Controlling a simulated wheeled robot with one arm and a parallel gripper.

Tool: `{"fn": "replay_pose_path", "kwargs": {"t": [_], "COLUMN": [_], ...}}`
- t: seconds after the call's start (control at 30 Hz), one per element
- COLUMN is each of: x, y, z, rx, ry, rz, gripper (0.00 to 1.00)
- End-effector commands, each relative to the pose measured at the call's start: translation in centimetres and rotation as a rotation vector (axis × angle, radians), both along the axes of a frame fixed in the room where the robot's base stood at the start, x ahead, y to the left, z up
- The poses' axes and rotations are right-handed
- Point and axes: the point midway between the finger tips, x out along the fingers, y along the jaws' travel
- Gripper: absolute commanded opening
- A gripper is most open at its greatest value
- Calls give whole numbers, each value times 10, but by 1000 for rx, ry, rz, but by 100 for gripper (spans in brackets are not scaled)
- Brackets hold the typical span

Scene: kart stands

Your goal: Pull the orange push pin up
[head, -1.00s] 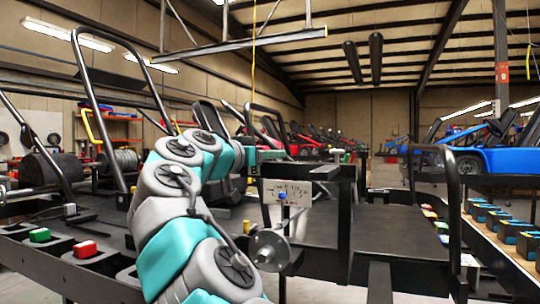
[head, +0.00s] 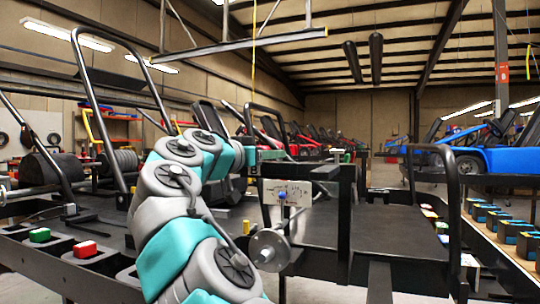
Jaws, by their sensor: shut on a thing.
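My grey and teal arm rises from the bottom of the head view and bends right at the top. My gripper (head: 300,163) is at its far end, small and dark against the black bars of a kart stand (head: 372,228). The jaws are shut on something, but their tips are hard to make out. I cannot pick out the orange push pin clearly; at the jaws it is too small or hidden. A pale panel (head: 298,188) with a blue knob (head: 282,196) is just below the gripper.
A black upright frame (head: 343,215) stands close right of the panel. A round metal disc (head: 270,249) is below it. Dark boxes (head: 520,236) line a bench at right.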

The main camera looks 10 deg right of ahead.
Motion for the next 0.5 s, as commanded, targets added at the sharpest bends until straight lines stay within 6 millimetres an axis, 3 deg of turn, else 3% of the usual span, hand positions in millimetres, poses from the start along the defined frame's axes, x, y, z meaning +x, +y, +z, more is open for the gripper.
{"fn": "replay_pose_path", "kwargs": {"t": [0.3,0.5], "x": [1,0], "y": [0,0], "z": [17,17], "rx": [0,-1], "ry": [1,-1], "rz": [3,1], "gripper": [0,0]}}
